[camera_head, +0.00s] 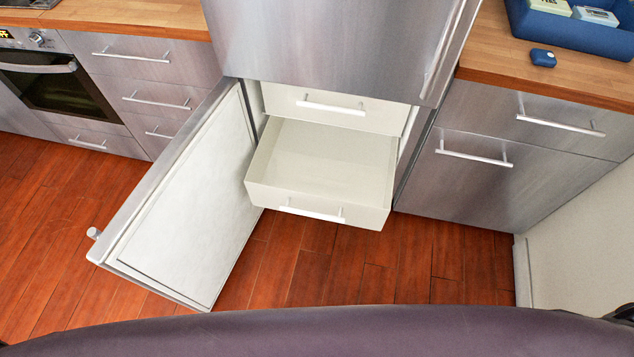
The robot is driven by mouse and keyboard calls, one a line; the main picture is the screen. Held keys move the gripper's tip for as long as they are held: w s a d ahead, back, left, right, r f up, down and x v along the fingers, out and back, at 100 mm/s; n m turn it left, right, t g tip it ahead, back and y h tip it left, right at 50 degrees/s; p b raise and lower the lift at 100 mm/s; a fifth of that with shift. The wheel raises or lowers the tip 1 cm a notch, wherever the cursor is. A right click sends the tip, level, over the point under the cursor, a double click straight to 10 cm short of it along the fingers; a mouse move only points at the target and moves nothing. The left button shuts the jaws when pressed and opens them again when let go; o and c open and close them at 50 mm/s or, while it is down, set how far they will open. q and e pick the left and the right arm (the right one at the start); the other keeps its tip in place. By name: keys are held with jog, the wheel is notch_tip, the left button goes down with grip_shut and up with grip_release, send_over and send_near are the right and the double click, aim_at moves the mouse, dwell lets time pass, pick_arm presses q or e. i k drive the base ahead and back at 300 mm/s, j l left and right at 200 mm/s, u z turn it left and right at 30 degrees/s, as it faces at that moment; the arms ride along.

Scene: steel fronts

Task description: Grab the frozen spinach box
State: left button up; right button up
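No box in view can be read as frozen spinach. Two small packages sit in a blue tray (570,33) on the right counter, cut off by the top edge: a pale yellow-green one (551,5) and a white and blue one (596,16). Their labels are too small to read. The lower freezer door (190,205) stands wide open to the left. A white freezer drawer (318,198) is pulled out, and its visible inside looks empty. Another white drawer (335,108) above it is closed. Neither of my grippers is in view.
A small blue object (543,57) lies on the wooden counter (500,50) beside the tray. The upper steel door (330,40) is shut. An oven (55,85) and steel drawers stand at left. The wooden floor (370,270) before the drawer is clear.

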aim_at(605, 17)
jog(key=k, duration=0.1)
jog(key=z, duration=1.4)
